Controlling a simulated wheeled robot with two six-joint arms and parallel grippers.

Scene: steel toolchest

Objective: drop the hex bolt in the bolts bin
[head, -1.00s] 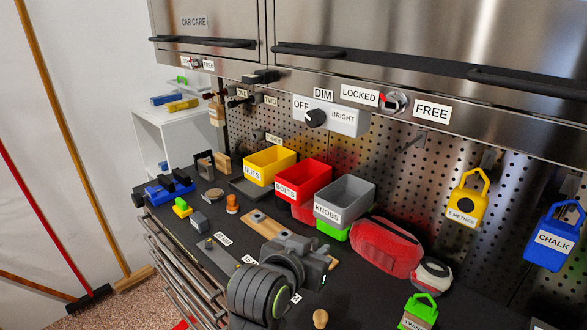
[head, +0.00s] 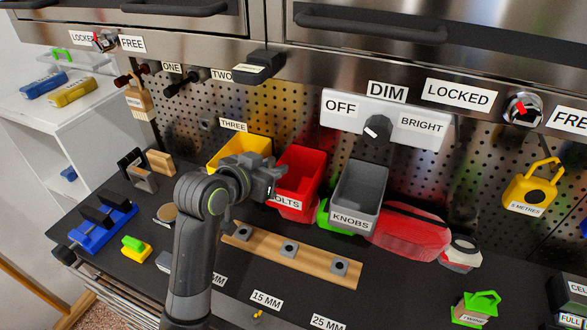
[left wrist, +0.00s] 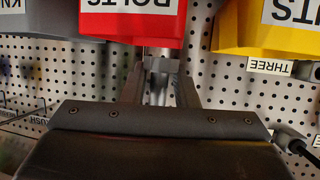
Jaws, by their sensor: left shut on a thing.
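My left gripper (head: 272,178) is at the front left of the red bolts bin (head: 299,172), covering part of its label in the head view. In the left wrist view, upside down, the left fingers (left wrist: 160,80) are shut on a small silvery thing (left wrist: 161,66), which I take for the hex bolt. The red bin (left wrist: 130,25) shows just beyond the fingertips. In the head view the bolt is hidden by the gripper. My right gripper is not in view.
The yellow nuts bin (head: 238,149) stands left of the bolts bin, partly behind my arm. The grey knobs bin (head: 358,190) stands to its right. A wooden rack (head: 320,264) lies in front. A pegboard and dimmer panel (head: 420,125) are behind.

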